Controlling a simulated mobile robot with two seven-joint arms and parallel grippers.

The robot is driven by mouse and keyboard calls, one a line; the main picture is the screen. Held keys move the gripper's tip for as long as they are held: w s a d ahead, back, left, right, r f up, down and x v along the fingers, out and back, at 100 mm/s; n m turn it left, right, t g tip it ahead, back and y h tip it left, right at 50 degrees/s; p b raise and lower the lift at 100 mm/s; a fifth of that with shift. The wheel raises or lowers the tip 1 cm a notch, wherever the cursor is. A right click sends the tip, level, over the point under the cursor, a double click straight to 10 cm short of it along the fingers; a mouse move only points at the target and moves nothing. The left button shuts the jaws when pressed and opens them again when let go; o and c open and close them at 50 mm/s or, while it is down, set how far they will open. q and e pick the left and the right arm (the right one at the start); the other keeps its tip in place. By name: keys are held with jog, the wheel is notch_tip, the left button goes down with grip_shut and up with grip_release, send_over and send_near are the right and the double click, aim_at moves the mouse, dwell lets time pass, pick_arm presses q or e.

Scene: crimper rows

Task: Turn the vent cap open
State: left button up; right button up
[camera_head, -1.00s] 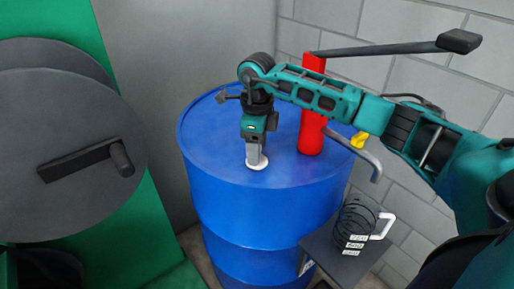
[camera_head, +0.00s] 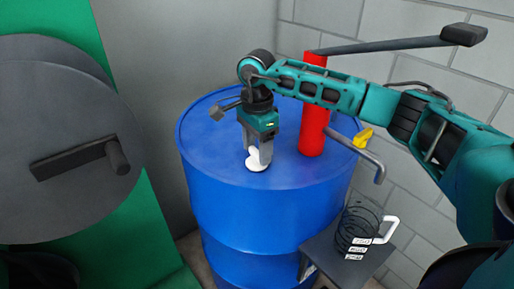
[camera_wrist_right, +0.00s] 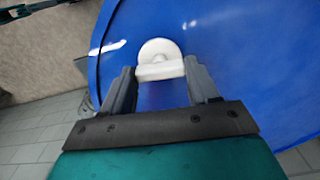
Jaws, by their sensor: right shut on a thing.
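The white vent cap (camera_head: 254,160) sits on top of the blue drum (camera_head: 215,150), toward its front. My right gripper (camera_head: 258,163) points down at it with the fingers around the cap, partly hiding it. In the right wrist view the vent cap (camera_wrist_right: 160,60) shows as a round white base with a raised bar, and the fingertips of the right gripper (camera_wrist_right: 163,76) lie on either side of that bar, shut on it. My left gripper is not in view.
A red hand pump (camera_head: 314,110) with a long dark lever and a bent spout stands on the drum, right of my gripper. A clear jug (camera_head: 357,230) stands on a small dark stand. A grey disc with a crank handle (camera_head: 80,158) is at left.

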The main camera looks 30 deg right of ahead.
aim_at(257, 151)
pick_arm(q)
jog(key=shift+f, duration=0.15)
pick_arm(e)
jog(key=shift+n, duration=0.6)
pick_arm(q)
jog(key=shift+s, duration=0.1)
pick_arm(e)
jog(key=o, duration=1.1)
jog(key=shift+c, duration=0.2)
pick_arm(q)
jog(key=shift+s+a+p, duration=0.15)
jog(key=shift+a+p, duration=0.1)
jog(key=shift+p, duration=0.05)
pick_arm(e)
notch_tip(257, 151, up, 12)
